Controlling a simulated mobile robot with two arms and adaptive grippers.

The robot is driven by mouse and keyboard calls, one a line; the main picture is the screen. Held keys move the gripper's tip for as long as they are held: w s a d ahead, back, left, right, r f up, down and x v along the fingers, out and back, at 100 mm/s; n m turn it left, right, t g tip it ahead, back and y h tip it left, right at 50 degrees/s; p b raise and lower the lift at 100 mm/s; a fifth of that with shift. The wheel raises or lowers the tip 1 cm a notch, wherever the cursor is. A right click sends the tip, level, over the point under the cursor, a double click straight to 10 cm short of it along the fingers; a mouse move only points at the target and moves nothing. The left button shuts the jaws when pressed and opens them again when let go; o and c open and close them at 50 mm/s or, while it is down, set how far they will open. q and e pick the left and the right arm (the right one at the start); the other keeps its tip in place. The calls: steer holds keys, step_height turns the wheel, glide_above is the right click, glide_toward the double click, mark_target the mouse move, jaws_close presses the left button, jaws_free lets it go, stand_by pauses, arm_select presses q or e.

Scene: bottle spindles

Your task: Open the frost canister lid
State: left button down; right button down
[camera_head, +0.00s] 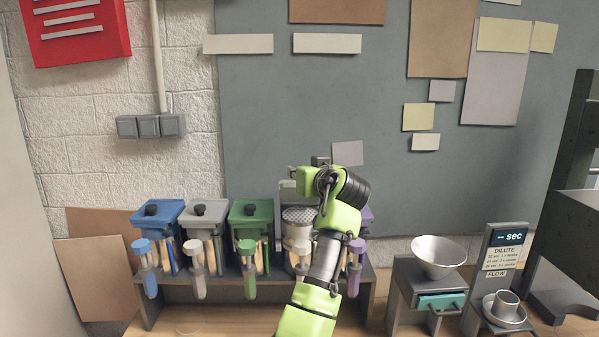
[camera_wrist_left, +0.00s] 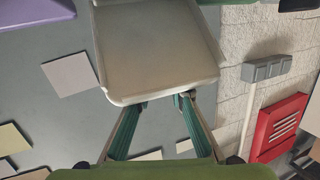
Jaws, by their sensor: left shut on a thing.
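The frost canister (camera_head: 298,220) is the fourth in the row in the head view, with a speckled whitish top showing. Its pale lid (camera_wrist_left: 155,50) fills the top middle of the left wrist view. In the head view the lid looks raised at the back of the canister, mostly hidden by my arm. My left gripper (camera_head: 321,162) is above the canister in the head view. In the left wrist view my left gripper (camera_wrist_left: 160,99) is shut on the lid's near edge, with a green-padded finger at each side. My right gripper is not in view.
Blue (camera_head: 157,215), grey (camera_head: 203,214) and green (camera_head: 250,214) canisters stand to the left with lids down. A purple one (camera_head: 367,214) is partly hidden at right. Capped tubes hang along the rack front (camera_head: 222,291).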

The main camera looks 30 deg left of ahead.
arm_select(q)
steer(key=shift+f, duration=0.75)
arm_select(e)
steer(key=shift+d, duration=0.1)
arm_select(q)
steer(key=c, duration=1.8)
jaws_free()
steer(key=shift+w, duration=0.1)
steer(key=shift+c, duration=0.2)
steer(key=shift+w+a, duration=0.15)
steer(key=shift+w, duration=0.25)
steer(key=shift+s+r, duration=0.15)
steer(key=shift+s, duration=0.05)
steer(key=v, duration=1.1)
steer(key=shift+d, duration=0.35)
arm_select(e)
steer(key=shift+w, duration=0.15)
arm_select(q)
steer(key=shift+s, duration=0.15)
